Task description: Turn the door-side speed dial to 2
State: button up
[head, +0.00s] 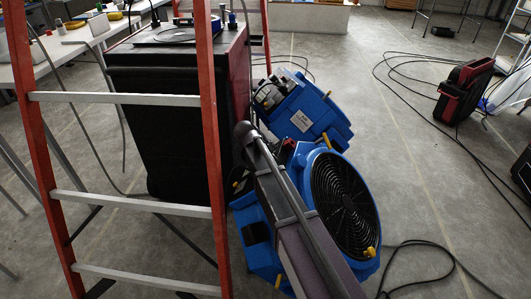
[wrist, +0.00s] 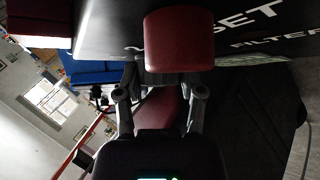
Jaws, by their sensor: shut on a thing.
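In the wrist view, my gripper (wrist: 164,75) has its two grey fingers up against a dark red, rounded knob (wrist: 178,40) and is shut on it. The knob stands before a black panel (wrist: 105,28) with white lettering, including "SET" and "FILTER". A white mark that looks like a 2 shows just left of the knob. The knob covers part of the panel, and its pointer is not visible. I cannot tell from these frames whether it is the door-side dial. In the head view, my gripper and the dial are hidden.
A red ladder (head: 217,150) stands at the front left, before a black cabinet (head: 165,110). A blue machine (head: 305,115) and a blue fan (head: 345,200) stand beside my arm. Black cables (head: 400,70) lie on the floor. Floor at right centre is partly clear.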

jog(key=shift+s+d+f+m+t+h+b, duration=0.1)
jog(key=shift+m+t+h+b, duration=0.2)
jog(key=shift+m+h+b, duration=0.35)
jog(key=shift+s+d+m+t+h+b, duration=0.1)
jog(key=shift+m+t+h+b, duration=0.25)
jog(key=shift+m, duration=0.4)
jog(key=o, duration=1.1)
jog(key=shift+o, duration=0.3)
jog(key=shift+w+a, duration=0.1)
jog(key=shift+a, duration=0.05)
